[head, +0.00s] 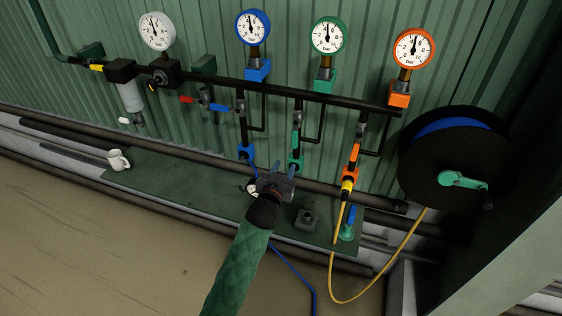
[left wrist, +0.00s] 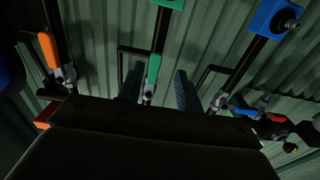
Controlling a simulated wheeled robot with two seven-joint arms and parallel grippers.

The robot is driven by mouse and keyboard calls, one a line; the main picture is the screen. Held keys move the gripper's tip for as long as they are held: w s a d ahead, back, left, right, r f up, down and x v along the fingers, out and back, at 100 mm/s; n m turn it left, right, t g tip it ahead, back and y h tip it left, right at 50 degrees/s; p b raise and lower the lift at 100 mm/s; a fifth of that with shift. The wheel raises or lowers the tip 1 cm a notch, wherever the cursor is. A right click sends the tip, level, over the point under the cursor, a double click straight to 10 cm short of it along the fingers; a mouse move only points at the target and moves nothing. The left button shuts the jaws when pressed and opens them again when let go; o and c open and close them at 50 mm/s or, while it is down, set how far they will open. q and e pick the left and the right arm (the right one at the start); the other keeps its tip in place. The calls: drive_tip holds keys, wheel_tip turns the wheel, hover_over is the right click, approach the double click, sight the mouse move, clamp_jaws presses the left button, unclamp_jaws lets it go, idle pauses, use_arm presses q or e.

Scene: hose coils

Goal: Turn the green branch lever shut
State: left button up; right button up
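The green branch lever (head: 297,137) hangs down along its dark pipe, in line with it, below its metal valve body and above a green fitting (head: 295,163). My left gripper (head: 281,178), on the green-sleeved arm, is in front of and slightly below the lever in the head view. In the left wrist view, which looks upside down, the green lever (left wrist: 154,68) shows beyond and between the two spread fingers (left wrist: 158,88). Nothing is between the fingertips that I can see, and the lever looks untouched. My right gripper is not in view.
The blue lever (head: 240,107) lies left of the green branch, and the orange lever (head: 354,152) hangs to the right. A hose reel (head: 452,150) stands far right with a yellow hose (head: 400,255).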

sight(295, 135)
use_arm(q)
drive_tip(key=b+x, duration=0.1)
drive_tip(key=x, duration=0.3)
drive_tip(key=b+x, duration=0.2)
drive_tip(key=x, duration=0.2)
drive_tip(key=shift+w+d+r, duration=0.15)
drive_tip(key=shift+d+r, duration=0.05)
drive_tip(key=shift+d, duration=0.05)
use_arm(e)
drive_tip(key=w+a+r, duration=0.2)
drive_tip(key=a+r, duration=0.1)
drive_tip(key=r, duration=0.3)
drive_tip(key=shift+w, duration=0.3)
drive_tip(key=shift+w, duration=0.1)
